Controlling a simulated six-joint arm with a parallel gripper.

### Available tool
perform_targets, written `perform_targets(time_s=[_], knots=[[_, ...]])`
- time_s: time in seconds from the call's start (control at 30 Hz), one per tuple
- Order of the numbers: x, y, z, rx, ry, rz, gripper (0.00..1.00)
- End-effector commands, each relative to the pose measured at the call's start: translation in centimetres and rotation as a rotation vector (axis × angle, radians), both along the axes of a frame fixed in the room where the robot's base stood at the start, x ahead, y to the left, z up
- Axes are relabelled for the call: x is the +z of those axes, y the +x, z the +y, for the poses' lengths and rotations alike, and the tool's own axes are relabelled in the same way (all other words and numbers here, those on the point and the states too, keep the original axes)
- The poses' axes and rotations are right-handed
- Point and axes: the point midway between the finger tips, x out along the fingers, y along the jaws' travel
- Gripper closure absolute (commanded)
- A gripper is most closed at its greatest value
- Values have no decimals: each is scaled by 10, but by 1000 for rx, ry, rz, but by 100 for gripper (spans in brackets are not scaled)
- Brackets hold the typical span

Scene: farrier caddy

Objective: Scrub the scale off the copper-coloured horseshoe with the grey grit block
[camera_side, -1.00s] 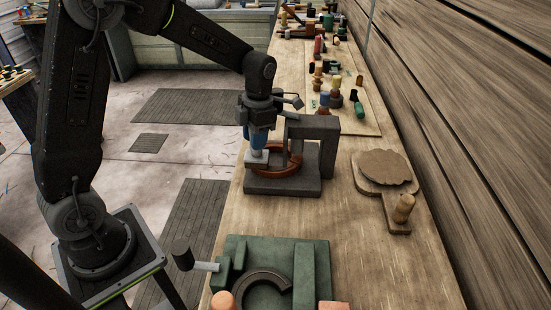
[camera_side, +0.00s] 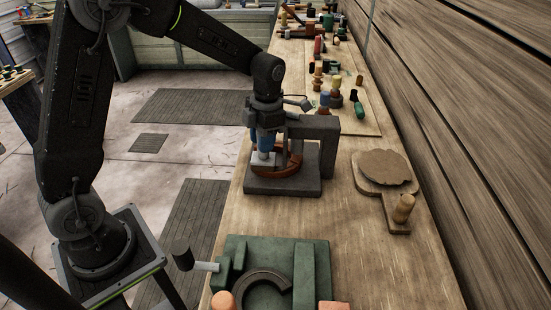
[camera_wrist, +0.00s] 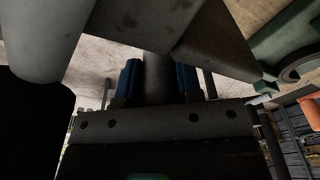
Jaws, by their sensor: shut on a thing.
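The copper-coloured horseshoe (camera_side: 294,160) rests in a dark grey stand (camera_side: 285,184) with an upright and an overhanging arm, on the wooden bench. My gripper (camera_side: 265,148) points down over the stand's left part. It is shut on the grey grit block (camera_side: 263,160), which is low at the horseshoe's left side. I cannot tell whether the block touches the horseshoe. In the wrist view two blue fingers (camera_wrist: 158,82) show, with a grey bulk across the top that hides the horseshoe.
A green fixture (camera_side: 310,262) with a dark horseshoe (camera_side: 262,284) is at the bench front. A wooden paddle board with a brown pad (camera_side: 385,167) lies to the right. Several small tools and bottles stand at the back. The stand's overhanging arm (camera_side: 315,124) is close to my gripper.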

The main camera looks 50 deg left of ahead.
Motion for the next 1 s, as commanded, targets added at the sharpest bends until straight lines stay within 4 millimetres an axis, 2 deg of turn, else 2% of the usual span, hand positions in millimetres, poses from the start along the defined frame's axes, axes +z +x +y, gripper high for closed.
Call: perform_targets(time_s=[0.27, 0.57, 1.0], knots=[[-3, 6, -14, -1, 0, 0, 100], [-3, 5, -15, 0, -1, 1, 100], [-1, -2, 4, 1, 1, 2, 100]])
